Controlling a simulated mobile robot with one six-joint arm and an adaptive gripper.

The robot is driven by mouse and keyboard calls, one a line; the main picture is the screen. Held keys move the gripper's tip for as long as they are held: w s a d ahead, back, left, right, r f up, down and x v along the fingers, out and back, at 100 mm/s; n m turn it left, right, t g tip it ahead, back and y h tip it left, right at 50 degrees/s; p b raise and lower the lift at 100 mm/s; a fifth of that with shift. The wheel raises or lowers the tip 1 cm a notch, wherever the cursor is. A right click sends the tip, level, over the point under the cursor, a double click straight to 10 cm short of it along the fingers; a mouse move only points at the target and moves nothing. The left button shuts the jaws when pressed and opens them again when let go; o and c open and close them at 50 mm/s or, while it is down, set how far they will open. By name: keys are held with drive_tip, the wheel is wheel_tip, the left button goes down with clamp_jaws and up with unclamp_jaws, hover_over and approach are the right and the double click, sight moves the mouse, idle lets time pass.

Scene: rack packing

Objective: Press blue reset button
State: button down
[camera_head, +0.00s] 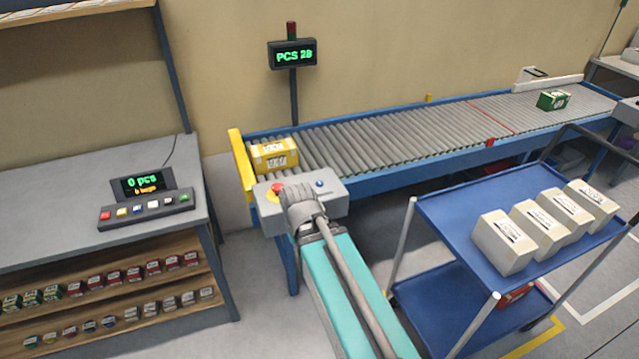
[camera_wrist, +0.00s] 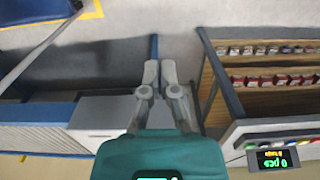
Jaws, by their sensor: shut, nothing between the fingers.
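A small blue button (camera_head: 320,184) sits on the right part of the grey control box (camera_head: 333,201) at the conveyor's near left end. A red button (camera_head: 277,188) on a yellow base is to its left. My arm reaches across the front of the box, its wrist covering part of it; my fingers are hard to make out in the head view. In the wrist view, my gripper (camera_wrist: 161,70) is shut and empty, with a pale grey box surface (camera_wrist: 100,113) to its left. The blue button is not visible there.
A desk panel (camera_head: 147,211) has several coloured buttons, including a blue one, under a "0 pcs" display (camera_head: 143,183). A yellow box (camera_head: 274,154) lies on the conveyor (camera_head: 400,135) behind the control box. A blue cart (camera_head: 455,207) with several white boxes stands right of my arm.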

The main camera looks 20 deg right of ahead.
drive_tip(key=w+d+r+m+t+y+p, duration=0.1)
drive_tip(key=w+d+m+t, duration=0.15)
drive_tip(key=w, duration=0.55)
drive_tip(key=w+d+r+m+t, duration=0.15)
drive_tip(key=w+d, duration=0.25)
drive_tip(key=w, duration=0.5)
wheel_tip(320, 180, up, 5)
drive_tip(key=m+t, duration=0.4)
drive_tip(key=t, duration=0.1)
hover_over(320, 184)
drive_tip(key=shift+p, duration=0.45)
drive_tip(key=shift+f, duration=0.15)
wheel_tip(320, 184, down, 8)
drive_tip(key=b, duration=0.8)
drive_tip(key=shift+f+b, duration=0.25)
drive_tip(key=shift+b, duration=0.15)
drive_tip(key=shift+f, duration=0.2)
drive_tip(key=shift+f+b, duration=0.25)
drive_tip(key=shift+b, duration=0.2)
